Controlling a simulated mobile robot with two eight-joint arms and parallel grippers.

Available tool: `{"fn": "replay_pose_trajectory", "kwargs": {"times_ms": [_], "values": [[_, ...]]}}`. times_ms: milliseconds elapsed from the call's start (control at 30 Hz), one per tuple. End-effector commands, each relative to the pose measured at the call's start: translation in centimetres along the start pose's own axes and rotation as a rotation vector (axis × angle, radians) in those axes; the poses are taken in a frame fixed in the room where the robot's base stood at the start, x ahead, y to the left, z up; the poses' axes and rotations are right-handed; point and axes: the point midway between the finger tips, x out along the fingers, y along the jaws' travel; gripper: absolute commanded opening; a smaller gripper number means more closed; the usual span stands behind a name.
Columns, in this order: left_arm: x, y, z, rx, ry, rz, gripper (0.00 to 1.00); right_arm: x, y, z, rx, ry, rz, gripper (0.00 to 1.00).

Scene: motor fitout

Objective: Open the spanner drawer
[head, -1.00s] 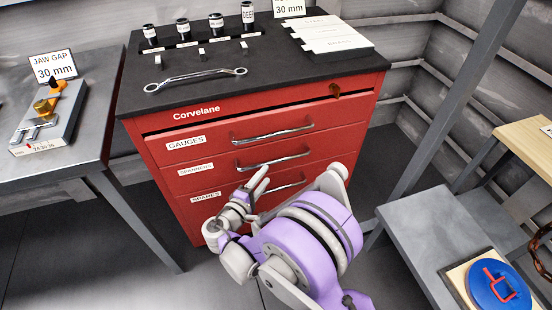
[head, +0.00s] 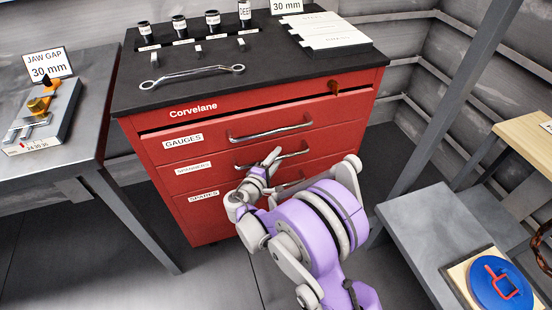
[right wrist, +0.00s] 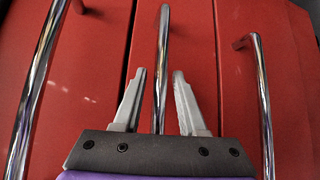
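The red cabinet (head: 215,108) stands ahead with its labelled drawers shut. The spanner drawer (head: 213,172) is the middle one, below the gauges drawer (head: 215,137) and above the spares drawer (head: 205,212). My right gripper (head: 272,160) is at the spanner drawer's chrome handle, covering part of it. In the right wrist view, my right gripper (right wrist: 159,76) is open, with one finger on each side of the middle handle (right wrist: 162,50). A gap shows between the handle and each finger. My left gripper is out of view.
A double-ended spanner (head: 190,76) and several black-topped sockets (head: 212,22) are on the cabinet top. A grey bench (head: 85,110) stands left, and a low grey table (head: 425,230) stands right.

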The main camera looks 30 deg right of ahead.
Motion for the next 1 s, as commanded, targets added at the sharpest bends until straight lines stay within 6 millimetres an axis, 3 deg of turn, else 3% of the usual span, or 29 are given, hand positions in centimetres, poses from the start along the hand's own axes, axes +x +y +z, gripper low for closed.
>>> {"fn": "replay_pose_trajectory", "kwargs": {"times_ms": [33, 200, 1000], "values": [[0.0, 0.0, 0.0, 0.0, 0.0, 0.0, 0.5, -0.01, 0.0, -0.01, 0.0, 0.0, 0.0, 0.3], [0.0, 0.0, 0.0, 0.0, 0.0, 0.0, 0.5, -0.03, 0.0, -0.01, 0.0, 0.0, 0.0, 0.0], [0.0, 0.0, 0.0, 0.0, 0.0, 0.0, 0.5, -0.04, 0.02, -0.02, 0.0, 0.0, 0.0, 0.0]]}}
